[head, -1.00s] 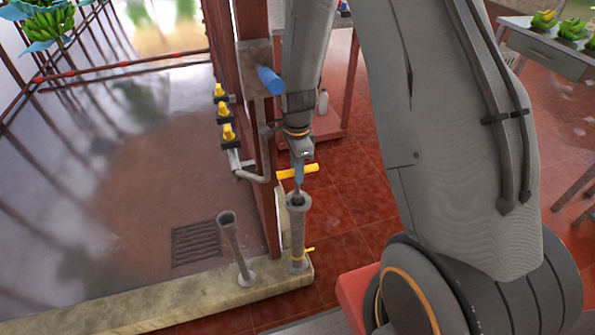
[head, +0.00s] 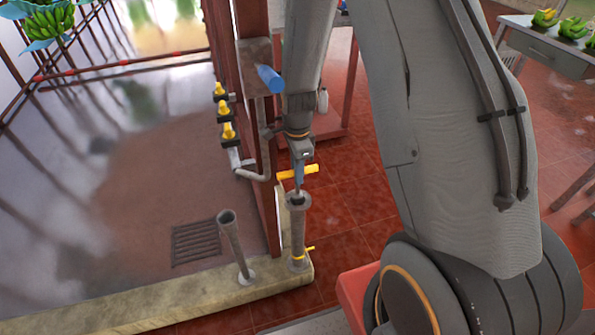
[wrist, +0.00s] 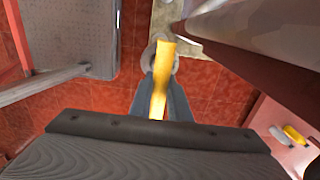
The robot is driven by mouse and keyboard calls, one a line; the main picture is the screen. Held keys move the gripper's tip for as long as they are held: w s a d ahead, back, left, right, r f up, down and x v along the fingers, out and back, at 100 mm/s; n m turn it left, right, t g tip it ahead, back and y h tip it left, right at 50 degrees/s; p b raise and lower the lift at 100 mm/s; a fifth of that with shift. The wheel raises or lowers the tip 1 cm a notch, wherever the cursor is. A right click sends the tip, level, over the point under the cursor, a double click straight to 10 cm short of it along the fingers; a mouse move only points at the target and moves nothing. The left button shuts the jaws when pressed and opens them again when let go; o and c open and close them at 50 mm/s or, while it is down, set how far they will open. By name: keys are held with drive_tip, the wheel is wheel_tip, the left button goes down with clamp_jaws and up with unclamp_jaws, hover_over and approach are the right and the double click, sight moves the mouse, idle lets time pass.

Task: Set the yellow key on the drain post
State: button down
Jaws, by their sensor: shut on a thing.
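The yellow key (head: 310,170) is a T-shaped piece with a yellow crossbar. My gripper (head: 299,174) is shut on it, and the key also shows between the fingers in the wrist view (wrist: 160,82). A grey post (head: 298,228) with a flared top and a small yellow lever low down stands directly below the key. The key's lower end is at the mouth of this post; how far it goes in cannot be told. In the wrist view, the post's grey round rim (wrist: 147,58) is partly hidden behind the key.
A second, leaning grey pipe (head: 235,245) stands to the left on the same stone curb (head: 180,298). A red-brown upright (head: 268,190) carries a blue cylinder (head: 270,79) and yellow-handled valves (head: 227,130) close beside my gripper. A floor grate (head: 195,243) lies at left.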

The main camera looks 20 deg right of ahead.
sight(297, 192)
drive_tip(key=shift+f+b, duration=0.85)
drive_tip(key=shift+f, duration=1.55)
idle(1.5)
drive_tip(key=c, duration=1.2)
unclamp_jaws()
drive_tip(key=shift+r, duration=0.1)
drive_tip(key=shift+r+p, duration=3.05)
drive_tip(key=shift+r, duration=1.15)
